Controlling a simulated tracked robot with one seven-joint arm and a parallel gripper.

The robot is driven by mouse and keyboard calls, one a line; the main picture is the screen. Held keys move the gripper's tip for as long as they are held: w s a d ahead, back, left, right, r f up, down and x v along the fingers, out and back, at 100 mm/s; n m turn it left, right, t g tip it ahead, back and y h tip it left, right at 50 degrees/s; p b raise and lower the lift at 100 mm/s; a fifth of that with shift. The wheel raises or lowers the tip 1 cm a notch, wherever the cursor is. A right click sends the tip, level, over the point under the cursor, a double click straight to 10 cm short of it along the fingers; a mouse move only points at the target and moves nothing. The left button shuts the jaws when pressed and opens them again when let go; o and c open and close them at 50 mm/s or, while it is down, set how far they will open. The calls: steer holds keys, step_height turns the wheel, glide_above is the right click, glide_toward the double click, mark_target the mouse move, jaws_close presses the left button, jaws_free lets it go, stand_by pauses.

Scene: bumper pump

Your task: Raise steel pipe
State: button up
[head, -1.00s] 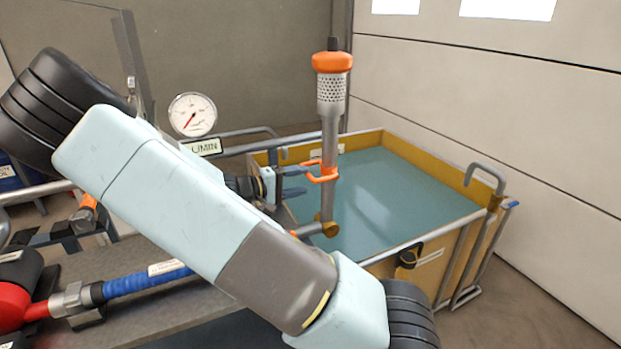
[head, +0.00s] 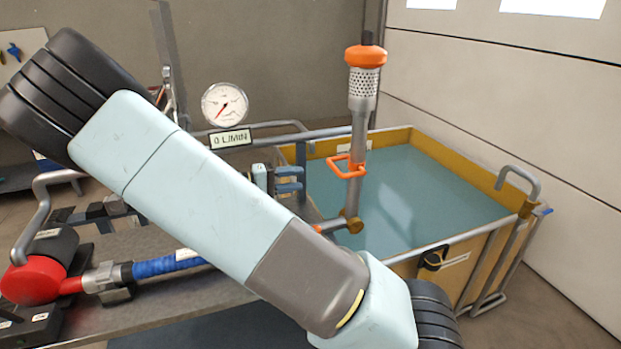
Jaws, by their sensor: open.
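The steel pipe (head: 358,138) stands upright, with a perforated section and an orange cap (head: 366,55) at its top. An orange handle (head: 343,167) sticks out from its left side. Its lower end meets a brass-coloured joint (head: 350,224) near the tank's left edge. My gripper (head: 298,179) is open and empty, left of the handle and apart from it, with its two fingers pointing right. My arm hides part of the bench and what lies behind it.
A yellow-walled tank of water (head: 455,259) stands behind and right of the pipe. A round gauge (head: 225,105) sits above a sign reading 0 L/MIN (head: 231,138). A bench at left holds a blue hose (head: 165,265) and a red fitting (head: 33,281). Grey rails edge the tank.

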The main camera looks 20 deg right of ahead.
steer(key=shift+a+r, duration=0.15)
steer(key=shift+a, duration=1.95)
steer(key=shift+d, duration=0.15)
